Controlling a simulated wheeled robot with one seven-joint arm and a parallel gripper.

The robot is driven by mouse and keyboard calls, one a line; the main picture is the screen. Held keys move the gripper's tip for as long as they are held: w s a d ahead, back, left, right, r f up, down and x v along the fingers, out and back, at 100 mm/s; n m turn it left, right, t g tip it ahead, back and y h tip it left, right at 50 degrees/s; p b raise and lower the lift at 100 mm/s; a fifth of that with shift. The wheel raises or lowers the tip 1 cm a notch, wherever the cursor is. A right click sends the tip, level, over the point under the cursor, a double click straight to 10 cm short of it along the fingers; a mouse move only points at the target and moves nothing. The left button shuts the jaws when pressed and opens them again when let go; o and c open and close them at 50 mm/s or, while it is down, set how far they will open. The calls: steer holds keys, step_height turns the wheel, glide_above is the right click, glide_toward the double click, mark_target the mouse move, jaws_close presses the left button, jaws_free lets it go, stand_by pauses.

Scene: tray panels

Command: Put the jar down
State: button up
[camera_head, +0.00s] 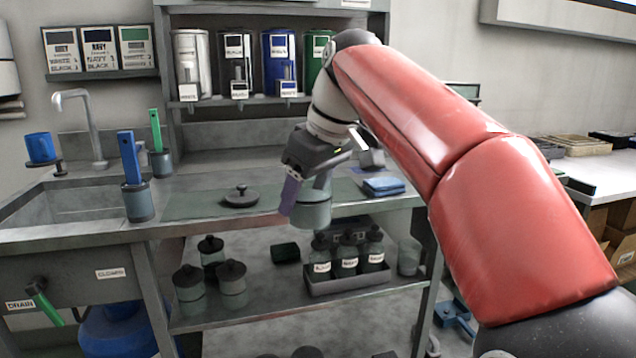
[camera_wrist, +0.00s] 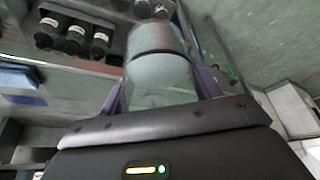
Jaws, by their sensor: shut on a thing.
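My gripper (camera_head: 300,204) is shut on a glass jar (camera_head: 315,208) in front of the bench's front edge, above the lower shelf. In the wrist view the jar (camera_wrist: 158,62) sits between the two purple fingers, with pale grey-green contents and a dark band across it. A black round lid with a knob (camera_head: 240,196) lies on the green mat (camera_head: 190,203) on the bench, left of the jar. In the head view one finger is plain and the other is mostly hidden.
The lower shelf (camera_head: 262,312) holds lidded jars (camera_head: 232,284) and a tray (camera_head: 345,284) of labelled bottles. Blue cloths (camera_head: 384,187) lie on the mat's right. Blue-handled (camera_head: 130,158) and green-handled (camera_head: 155,131) tools stand in pots near the sink. The mat's middle is clear.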

steer(key=w+d+f+m+t+h, duration=0.1)
steer(key=w+d+f+m, duration=0.2)
steer(key=f, duration=0.7)
steer(key=w+d+f+m+h, duration=0.1)
steer(key=w+d+f+m, duration=0.1)
steer(key=w+f, duration=0.5)
steer(key=s+d+f+m, duration=0.1)
steer(key=d+f, duration=0.3)
steer(key=f, duration=0.6)
steer(key=s+d+f+m+h, duration=0.1)
steer(key=s+d+f+m, duration=0.1)
steer(key=f, duration=0.7)
steer(key=s+d+f+m, duration=0.2)
steer(key=d+f, duration=0.4)
steer(key=f, duration=0.4)
steer(key=shift+d+f+m+t+h, duration=0.15)
steer(key=shift+f+m+t+h, duration=0.15)
steer(key=shift+m+t+h, duration=0.1)
steer(key=shift+d, duration=0.1)
